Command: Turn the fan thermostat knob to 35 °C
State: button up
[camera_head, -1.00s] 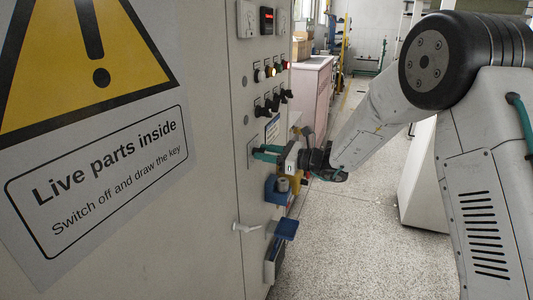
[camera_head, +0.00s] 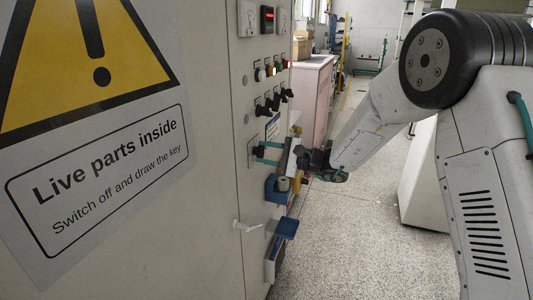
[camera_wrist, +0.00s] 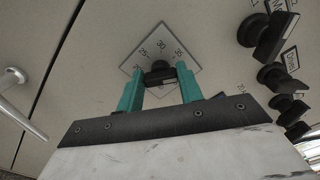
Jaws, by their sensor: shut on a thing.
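The thermostat knob (camera_wrist: 161,74) is small and dark, in the middle of a pale square dial plate (camera_wrist: 150,48) on the cabinet front. The plate appears tilted like a diamond in the wrist view. The marks 25, 30 and 35 can be read, with 30 at the top and 35 to its right. My gripper (camera_wrist: 160,72) has its two teal fingers on either side of the knob and is shut on it. I cannot tell which mark the knob points at.
Several black switches (camera_wrist: 262,38) stick out at the right in the wrist view. A metal handle (camera_wrist: 22,118) is at the left. In the head view, a blue holder (camera_head: 274,189) and a blue padlock-like part (camera_head: 287,228) project below my gripper. The floor (camera_head: 345,240) right of the cabinet is clear.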

jog(key=n, duration=0.5)
jog(key=shift+f+n, duration=0.15)
jog(key=shift+n, duration=0.25)
dwell(0.4)
jog(key=o, duration=1)
jog(key=v, duration=0.8)
